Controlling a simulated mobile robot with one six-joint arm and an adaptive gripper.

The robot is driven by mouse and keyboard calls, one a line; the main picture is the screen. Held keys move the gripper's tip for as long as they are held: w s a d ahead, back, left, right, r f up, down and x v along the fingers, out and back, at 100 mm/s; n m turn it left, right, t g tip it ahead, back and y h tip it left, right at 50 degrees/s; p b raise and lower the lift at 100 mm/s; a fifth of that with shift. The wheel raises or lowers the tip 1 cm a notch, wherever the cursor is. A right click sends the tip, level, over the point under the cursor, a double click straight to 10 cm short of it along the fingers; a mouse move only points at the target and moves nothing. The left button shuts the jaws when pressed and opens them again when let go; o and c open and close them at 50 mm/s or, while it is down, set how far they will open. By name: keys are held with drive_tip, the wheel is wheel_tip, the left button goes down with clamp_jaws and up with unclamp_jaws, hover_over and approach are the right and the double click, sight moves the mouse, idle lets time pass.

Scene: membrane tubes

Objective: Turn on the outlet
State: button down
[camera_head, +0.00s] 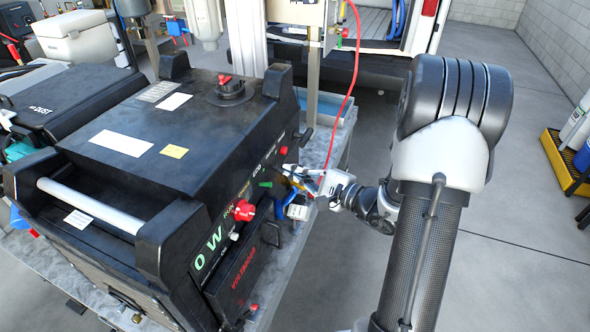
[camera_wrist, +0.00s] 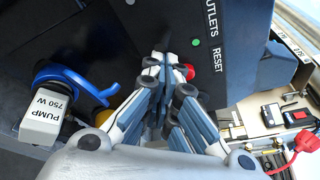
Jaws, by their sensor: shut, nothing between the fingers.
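The black power unit (camera_head: 130,185) stands on a bench, with its control panel facing my gripper. In the wrist view the panel carries the words OUTLETS and RESET, a small green light (camera_wrist: 196,42) and a red button (camera_wrist: 187,71). My gripper (camera_wrist: 158,64) is shut and empty, its fingertips just left of the red button and partly in front of it. I cannot tell whether they touch the panel. In the head view my gripper (camera_head: 293,172) is close to the panel's right part. A grey plug (camera_wrist: 41,119) marked PUMP 750 W is beside it.
A blue handle or cap (camera_wrist: 78,78) sits by the plug, left of my fingers. A large red knob (camera_head: 243,210) sticks out from the panel's near part. A red cable (camera_head: 354,60) hangs behind my gripper. Open floor (camera_head: 515,215) lies to the right.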

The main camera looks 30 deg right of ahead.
drive_tip(key=shift+r, duration=0.2)
drive_tip(key=shift+s+r+n+g+h+p, duration=0.1)
drive_tip(key=shift+r+n+g+h+p, duration=0.35)
drive_tip(key=shift+g+p, duration=0.75)
drive_tip(key=shift+r+g+h+p, duration=0.25)
drive_tip(key=shift+r+g+p, duration=0.05)
drive_tip(key=shift+r, duration=0.05)
drive_tip(key=shift+d+r, duration=0.1)
drive_tip(key=shift+r, duration=0.15)
drive_tip(key=shift+r, duration=0.7)
